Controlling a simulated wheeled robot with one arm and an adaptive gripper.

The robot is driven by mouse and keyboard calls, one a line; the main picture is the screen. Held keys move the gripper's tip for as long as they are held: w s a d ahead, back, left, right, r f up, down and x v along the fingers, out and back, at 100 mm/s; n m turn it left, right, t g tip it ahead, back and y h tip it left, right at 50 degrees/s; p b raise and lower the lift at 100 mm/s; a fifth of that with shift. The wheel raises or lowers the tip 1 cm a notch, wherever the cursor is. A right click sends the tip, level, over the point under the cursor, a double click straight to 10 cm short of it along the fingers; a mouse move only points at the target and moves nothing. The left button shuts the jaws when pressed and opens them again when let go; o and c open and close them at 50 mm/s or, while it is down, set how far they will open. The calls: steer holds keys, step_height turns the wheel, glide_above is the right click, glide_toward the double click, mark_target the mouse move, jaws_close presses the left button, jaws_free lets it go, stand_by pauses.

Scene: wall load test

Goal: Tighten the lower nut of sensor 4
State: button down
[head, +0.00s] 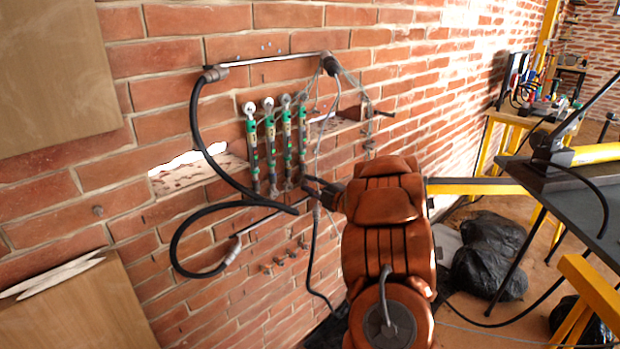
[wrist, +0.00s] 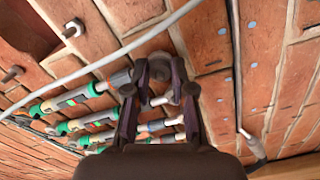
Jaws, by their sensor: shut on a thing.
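Several slim sensors with green bands hang side by side on the brick wall in the head view. The rightmost, which I take as sensor 4 (head: 302,125), has my gripper (head: 312,187) at its lower end. In the wrist view my gripper (wrist: 160,80) has its two dark fingers around a small round metal part, the lower nut (wrist: 159,92), and is shut on it. The sensor rods (wrist: 95,88) run off to the left there. The fingers partly hide the nut, and the head view does not show it clearly.
A black hose (head: 192,125) loops left of the sensors, and thin cables hang near my arm. A metal bar (head: 268,60) runs above the sensors. A light cable (wrist: 90,70) crosses the wrist view. Black bags (head: 490,262) and a dark table (head: 570,185) stand at the right.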

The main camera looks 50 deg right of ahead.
steer(key=shift+s+a+m+p, duration=0.1)
steer(key=shift+a+m+p, duration=0.05)
steer(key=shift+m+p, duration=12.65)
steer(key=m+b, duration=0.3)
steer(key=m, duration=0.1)
steer(key=shift+f+b, duration=0.1)
steer(key=shift+b, duration=0.25)
steer(key=c, duration=1.2)
jaws_free()
steer(key=shift+o, duration=1.2)
